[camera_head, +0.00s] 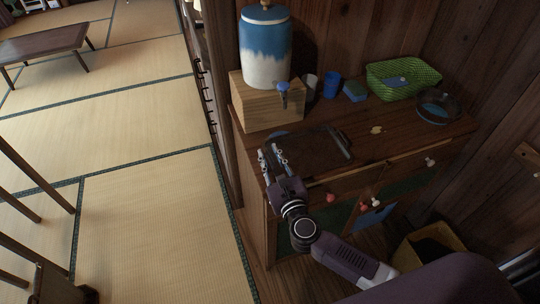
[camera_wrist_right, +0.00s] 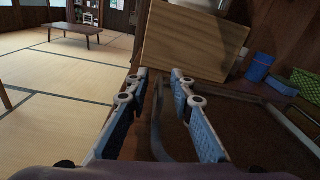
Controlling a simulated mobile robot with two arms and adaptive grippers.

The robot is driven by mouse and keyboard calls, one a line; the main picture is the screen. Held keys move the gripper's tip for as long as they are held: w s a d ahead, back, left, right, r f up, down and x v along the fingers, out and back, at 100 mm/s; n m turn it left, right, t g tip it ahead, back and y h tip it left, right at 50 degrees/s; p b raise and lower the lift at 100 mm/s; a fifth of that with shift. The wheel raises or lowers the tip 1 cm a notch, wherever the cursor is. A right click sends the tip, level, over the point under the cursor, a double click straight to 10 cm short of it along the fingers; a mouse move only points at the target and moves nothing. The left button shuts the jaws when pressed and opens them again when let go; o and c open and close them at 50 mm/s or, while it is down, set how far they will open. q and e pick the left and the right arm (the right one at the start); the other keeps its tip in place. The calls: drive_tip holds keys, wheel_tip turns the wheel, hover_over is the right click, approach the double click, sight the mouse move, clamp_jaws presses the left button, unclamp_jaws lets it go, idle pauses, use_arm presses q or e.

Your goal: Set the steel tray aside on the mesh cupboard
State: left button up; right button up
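The steel tray (camera_head: 312,152) looks dark and flat, and lies on the wooden top of the cupboard (camera_head: 375,140), in front of the wooden box. My right gripper (camera_head: 272,156) is at the tray's left end in the head view. In the right wrist view its two fingers (camera_wrist_right: 159,78) are apart, with a curved rim or handle (camera_wrist_right: 168,130) between them. The tray's brownish inside (camera_wrist_right: 235,125) shows to the right of the fingers. I cannot tell whether the fingers touch the rim. My left gripper is not in view.
A wooden box (camera_head: 270,103) carries a blue and white jar (camera_head: 265,50) with a tap. Behind the tray are a blue cup (camera_head: 331,85), a green basket (camera_head: 403,80) and a glass-like dome (camera_head: 437,106). A bin (camera_head: 430,246) stands below. Tatami (camera_head: 140,110) lies open at left.

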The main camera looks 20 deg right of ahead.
drive_tip(key=s+b, duration=0.1)
drive_tip(key=s, duration=1.1)
drive_tip(key=shift+r, duration=0.35)
drive_tip(key=shift+d, duration=0.1)
